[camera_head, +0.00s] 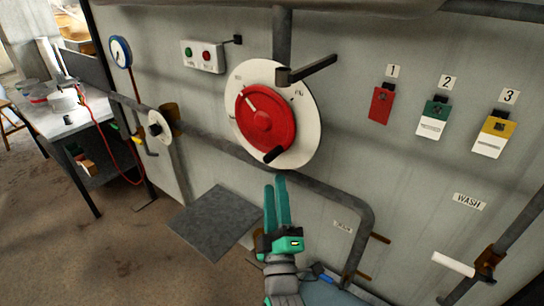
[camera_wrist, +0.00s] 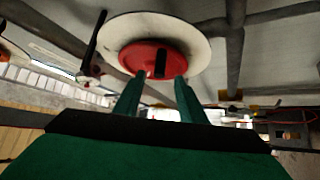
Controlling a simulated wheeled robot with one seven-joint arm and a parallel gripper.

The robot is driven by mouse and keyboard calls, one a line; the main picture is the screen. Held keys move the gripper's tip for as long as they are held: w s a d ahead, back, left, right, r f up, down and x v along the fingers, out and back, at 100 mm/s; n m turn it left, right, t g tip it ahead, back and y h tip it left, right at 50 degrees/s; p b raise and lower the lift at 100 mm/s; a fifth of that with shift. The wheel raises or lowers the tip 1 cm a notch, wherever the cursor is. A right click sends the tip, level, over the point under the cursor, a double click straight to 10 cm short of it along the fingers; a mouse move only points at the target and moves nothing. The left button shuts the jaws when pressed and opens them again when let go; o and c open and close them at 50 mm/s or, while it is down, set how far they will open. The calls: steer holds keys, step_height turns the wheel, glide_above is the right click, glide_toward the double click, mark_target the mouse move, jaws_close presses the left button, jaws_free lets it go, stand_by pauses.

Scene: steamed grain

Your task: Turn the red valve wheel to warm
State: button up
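The red valve wheel (camera_head: 262,118) sits on a round white dial plate (camera_head: 303,125) on the grey wall. A white pointer mark on the wheel points to the upper left; the small dial lettering is unreadable.
A dark lever (camera_head: 312,68) juts out at the dial's upper right. A grey pipe (camera_head: 325,188) runs below the dial. Several coloured tags (camera_head: 437,118) hang at right. A white-handled lever (camera_head: 453,264) is at lower right. A table (camera_head: 60,122) stands left.

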mark_target(272, 156)
steer(key=x, duration=1)
steer(key=shift+w, duration=0.15)
jaws_close()
